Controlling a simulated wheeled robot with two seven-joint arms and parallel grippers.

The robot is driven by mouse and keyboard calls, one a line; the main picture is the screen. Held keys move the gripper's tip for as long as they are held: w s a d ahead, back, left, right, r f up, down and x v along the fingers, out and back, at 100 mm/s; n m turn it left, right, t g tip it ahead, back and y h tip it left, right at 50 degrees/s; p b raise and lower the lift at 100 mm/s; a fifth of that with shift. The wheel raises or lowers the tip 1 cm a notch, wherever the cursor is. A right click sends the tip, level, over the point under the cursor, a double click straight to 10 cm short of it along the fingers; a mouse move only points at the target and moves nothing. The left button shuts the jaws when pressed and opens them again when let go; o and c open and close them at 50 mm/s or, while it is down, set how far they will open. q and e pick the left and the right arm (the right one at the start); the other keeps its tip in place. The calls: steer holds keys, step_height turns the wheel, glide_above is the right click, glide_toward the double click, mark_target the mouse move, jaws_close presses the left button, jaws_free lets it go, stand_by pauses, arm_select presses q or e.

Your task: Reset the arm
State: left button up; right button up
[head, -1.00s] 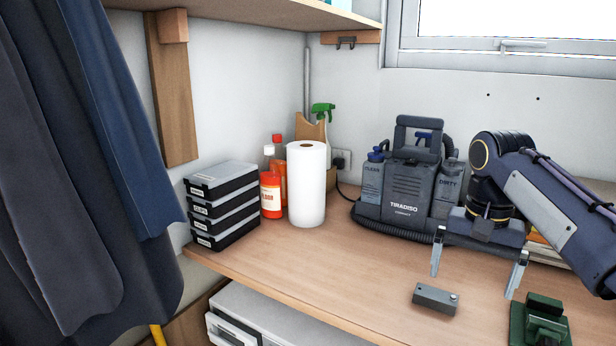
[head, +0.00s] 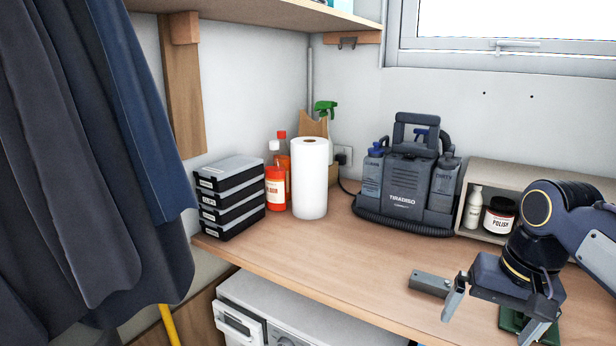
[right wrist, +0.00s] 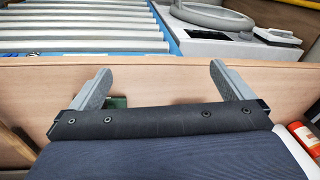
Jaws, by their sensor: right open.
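My right gripper (head: 492,318) is at the lower right of the head view, over the front part of the workbench (head: 345,255). Its two fingers are spread wide, with nothing between them. In the right wrist view the open fingers (right wrist: 162,88) stand apart above the bench's wood surface. A small grey block (head: 428,283) lies on the bench just left of the gripper, apart from it as far as I can tell. A green object (head: 512,322) lies partly hidden behind the right finger. My left gripper is not in view.
Stacked cases (head: 230,197), orange bottles (head: 276,185), a paper roll (head: 311,180) and a dark cleaning machine (head: 403,185) stand along the back. A shelf box (head: 540,172) holds a polish jar (head: 499,216). Dark cloths (head: 80,160) hang at left. The middle of the bench is clear.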

steer(key=s+a+f+n+t+y, duration=0.1)
steer(key=s+a+f+t, duration=0.1)
steer(key=s+f, duration=0.5)
steer(key=s+a+f+n+t+y, duration=0.1)
steer(key=s+a+f, duration=0.3)
steer(key=s+f, duration=0.3)
steer(key=shift+s+a+n+t, duration=0.3)
steer(key=shift+s+t, duration=0.1)
steer(key=shift+s, duration=0.15)
